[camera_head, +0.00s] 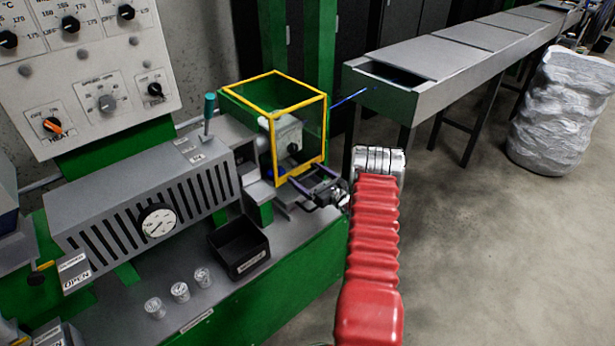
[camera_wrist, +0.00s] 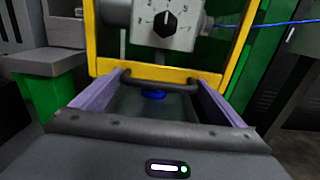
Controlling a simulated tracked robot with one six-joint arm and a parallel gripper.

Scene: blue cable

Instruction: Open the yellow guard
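The yellow guard (camera_head: 325,128) is a clear box with a yellow frame, standing over a grey unit with a dial. It looks closed. In the wrist view its lower yellow bar (camera_wrist: 180,74) runs across the top middle, with a dark handle (camera_wrist: 160,85) along it. My gripper (camera_head: 307,175) is at the front lower edge of the guard. In the wrist view its two purple-grey fingers (camera_wrist: 160,80) are wide apart, one near each end of the handle. I cannot tell whether they touch it. Nothing is gripped.
A grey slotted unit with a round gauge (camera_head: 158,222) and a black bin (camera_head: 238,247) are left of my gripper. Glass cups (camera_head: 180,292) stand on the front ledge. A long grey trough (camera_head: 440,65) with blue cable (camera_head: 350,97) is at the right.

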